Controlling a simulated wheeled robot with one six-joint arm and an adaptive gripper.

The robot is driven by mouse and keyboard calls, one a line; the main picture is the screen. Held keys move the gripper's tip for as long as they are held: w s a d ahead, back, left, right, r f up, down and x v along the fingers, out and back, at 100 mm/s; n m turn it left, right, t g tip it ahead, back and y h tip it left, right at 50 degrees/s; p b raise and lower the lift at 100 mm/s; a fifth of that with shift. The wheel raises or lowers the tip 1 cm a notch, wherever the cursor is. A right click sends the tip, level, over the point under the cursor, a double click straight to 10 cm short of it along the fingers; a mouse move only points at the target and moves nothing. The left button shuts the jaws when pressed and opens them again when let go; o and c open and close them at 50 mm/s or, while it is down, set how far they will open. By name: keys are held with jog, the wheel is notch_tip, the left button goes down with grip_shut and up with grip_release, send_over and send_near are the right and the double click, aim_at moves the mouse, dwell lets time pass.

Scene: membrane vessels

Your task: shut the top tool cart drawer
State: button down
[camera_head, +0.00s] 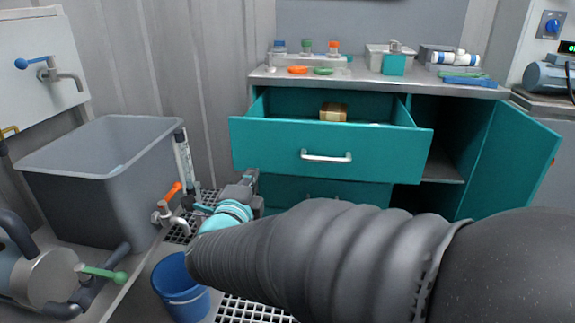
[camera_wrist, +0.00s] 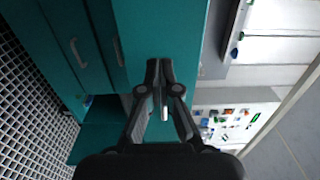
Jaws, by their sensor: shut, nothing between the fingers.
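The top tool cart drawer (camera_head: 290,140) is teal and pulled well out of its cart. Its silver bar handle (camera_head: 327,156) is on the front, and a small tan box (camera_head: 333,112) sits inside. My gripper (camera_head: 252,175) is just below the left end of the drawer front in the head view, beside the handle rather than on it. In the wrist view my gripper (camera_wrist: 160,62) is shut and empty, its fingertips over a teal panel (camera_wrist: 150,25). I cannot tell whether they touch it. My arm hides part of the lower cart.
A cart door (camera_head: 510,160) stands open at the right. Bottles and trays stand on the worktop (camera_head: 350,75). A grey tub (camera_head: 100,170) with a tap is at the left, and a blue bucket (camera_head: 180,290) is on the floor below my gripper. Floor grating (camera_head: 250,310) shows in front.

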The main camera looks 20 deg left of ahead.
aim_at(265, 149)
jog(key=p+x, duration=0.1)
jog(key=x, duration=1)
jog(key=shift+w, duration=0.1)
